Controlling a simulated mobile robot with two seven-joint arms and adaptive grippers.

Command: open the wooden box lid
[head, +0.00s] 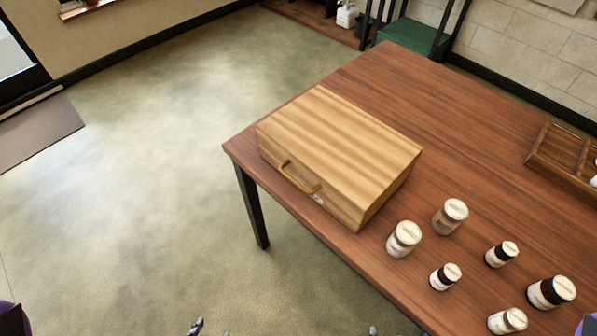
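The wooden box (310,198) sits on the near left part of the brown table. Its light, striped lid (340,135) is closed flat. A single tip of my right gripper (373,330) shows at the bottom edge. Both grippers are well below the box in the picture and apart from it.
Several white-lidded jars and bottles, such as a jar (404,239), stand right of the box on the table (450,120). A wooden tray (560,165) is at the far right. The table behind the box is clear. Open floor (130,200) lies to the left.

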